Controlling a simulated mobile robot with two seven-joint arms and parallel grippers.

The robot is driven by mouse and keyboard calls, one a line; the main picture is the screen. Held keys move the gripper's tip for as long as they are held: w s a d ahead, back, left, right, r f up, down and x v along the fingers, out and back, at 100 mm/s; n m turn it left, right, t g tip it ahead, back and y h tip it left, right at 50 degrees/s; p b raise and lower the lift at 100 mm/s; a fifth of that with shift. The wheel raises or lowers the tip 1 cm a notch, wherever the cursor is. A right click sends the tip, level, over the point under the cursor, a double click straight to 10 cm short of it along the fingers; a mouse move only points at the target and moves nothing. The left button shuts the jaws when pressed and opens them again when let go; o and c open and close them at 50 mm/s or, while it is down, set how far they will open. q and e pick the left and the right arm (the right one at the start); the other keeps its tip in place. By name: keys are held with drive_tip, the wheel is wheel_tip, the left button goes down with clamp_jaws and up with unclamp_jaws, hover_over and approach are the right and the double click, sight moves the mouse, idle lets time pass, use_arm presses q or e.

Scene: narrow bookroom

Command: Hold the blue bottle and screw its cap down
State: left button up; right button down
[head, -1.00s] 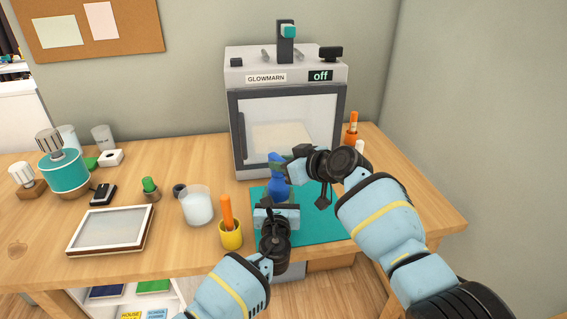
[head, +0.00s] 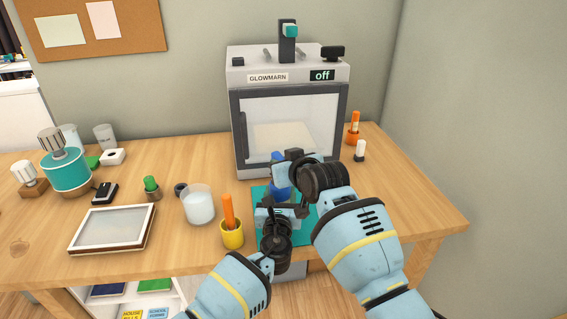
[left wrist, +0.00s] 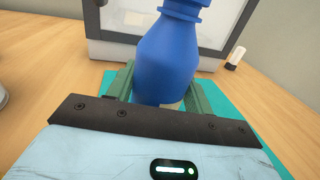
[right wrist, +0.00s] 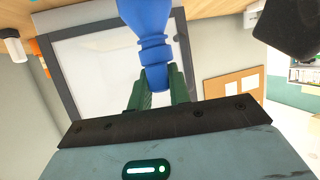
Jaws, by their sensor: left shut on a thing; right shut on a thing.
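The blue bottle (head: 280,187) stands upright on a teal mat (head: 258,192) in front of the grey box-like machine. My left gripper (left wrist: 160,95) is shut around the bottle's lower body from the front. The blue cap (right wrist: 157,78) is at the top of the neck, and my right gripper (right wrist: 155,90) is shut on it. In the head view my right gripper (head: 284,157) is at the bottle's top and hides part of it. How far the cap is turned down cannot be told.
The grey machine (head: 290,125), marked GLOWMARN and off, stands close behind the bottle. A yellow cup with an orange stick (head: 231,233) and a white-filled glass (head: 198,206) are at left. An orange marker (head: 353,130) and a small white-topped item (head: 360,151) are at right.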

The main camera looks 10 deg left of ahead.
drive_tip(key=shift+s+a+f, duration=0.1)
drive_tip(key=shift+f, duration=0.15)
drive_tip(key=c, duration=1.2)
unclamp_jaws()
drive_tip(key=shift+c, duration=0.2)
drive_tip(key=shift+o, duration=0.3)
drive_tip(key=shift+r, duration=0.1)
drive_tip(key=o, duration=0.4)
drive_tip(key=shift+c, duration=0.2)
drive_tip(key=shift+r, duration=0.1)
drive_tip(key=shift+w+d+n+g+y, duration=0.25)
drive_tip(key=shift+n+g+y, duration=0.25)
drive_tip(key=shift+n+y, duration=0.15)
drive_tip(key=shift+n+g+y, duration=0.95)
drive_tip(key=shift+n+g, duration=0.25)
drive_tip(key=shift+n, duration=0.15)
